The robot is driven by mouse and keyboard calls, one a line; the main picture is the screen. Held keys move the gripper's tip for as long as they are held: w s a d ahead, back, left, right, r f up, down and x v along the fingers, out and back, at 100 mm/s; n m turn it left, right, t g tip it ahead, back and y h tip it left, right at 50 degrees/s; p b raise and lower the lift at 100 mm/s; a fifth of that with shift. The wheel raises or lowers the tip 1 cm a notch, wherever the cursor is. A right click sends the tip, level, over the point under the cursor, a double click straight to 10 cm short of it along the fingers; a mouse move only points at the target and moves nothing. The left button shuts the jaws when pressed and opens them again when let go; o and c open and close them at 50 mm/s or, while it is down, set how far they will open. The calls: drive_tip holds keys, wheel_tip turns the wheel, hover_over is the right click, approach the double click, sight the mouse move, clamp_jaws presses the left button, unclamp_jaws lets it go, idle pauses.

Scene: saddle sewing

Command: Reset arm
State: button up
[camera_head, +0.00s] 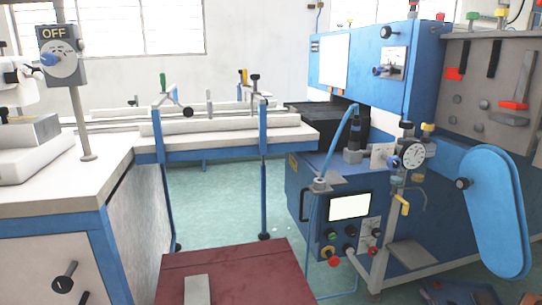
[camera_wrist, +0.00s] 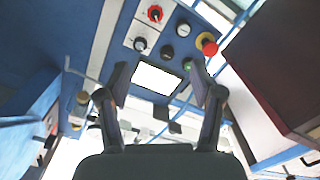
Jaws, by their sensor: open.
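My gripper (camera_wrist: 160,76) shows in the wrist view with its two dark fingers spread apart and nothing between them. Behind the gap is the blue control panel with a white screen (camera_wrist: 157,80), several knobs and a red emergency button (camera_wrist: 207,45). The wrist picture is rotated, and I cannot tell the distance from the fingertips to the panel. In the head view, the blue machine (camera_head: 312,190) stands right of centre, with a lit screen (camera_head: 349,206) and knobs on its lower front. My arm and gripper are not clearly visible in the head view.
A dark red tabletop (camera_head: 235,262) with a grey block (camera_head: 197,290) is at the front. A white-topped bench (camera_head: 75,190) stands left, with an OFF switch box (camera_head: 62,50) on a post. A long rail table (camera_head: 230,138) is behind. Green floor (camera_head: 220,200) is open between.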

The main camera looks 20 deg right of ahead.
drive_tip(key=w+d+r+g+h+p, duration=0.1)
drive_tip(key=w+r+g+p, duration=0.2)
drive_tip(key=r+p, duration=0.3)
drive_tip(key=w+r+g+h+p, duration=0.2)
drive_tip(key=w+r+g+p, duration=0.1)
drive_tip(key=r, duration=0.5)
drive_tip(key=s+a+r+m+g+h+p, duration=0.15)
drive_tip(key=a+r+p, duration=0.3)
drive_tip(key=r, duration=0.45)
drive_tip(key=s+a+r+m+g+p, duration=0.1)
drive_tip(key=a+r+m+g+p, duration=0.25)
drive_tip(key=r, duration=0.55)
drive_tip(key=s+a+r+m+g+y+p, duration=0.1)
drive_tip(key=s+a+r+g+p, duration=0.1)
drive_tip(key=s+a+r+p, duration=0.55)
drive_tip(key=s+a+r+g+p, duration=0.2)
drive_tip(key=s+a+r+p, duration=0.15)
drive_tip(key=a+r, duration=0.55)
drive_tip(key=s+a+r+g+y+p, duration=0.2)
drive_tip(key=s+a+r+p, duration=0.2)
drive_tip(key=s+a, duration=0.6)
drive_tip(key=s+a+r+g+y+p, duration=0.2)
drive_tip(key=s+a+r+p, duration=0.2)
drive_tip(key=s+a, duration=0.5)
drive_tip(key=shift+s+a+r, duration=0.35)
drive_tip(key=shift+s+r, duration=0.2)
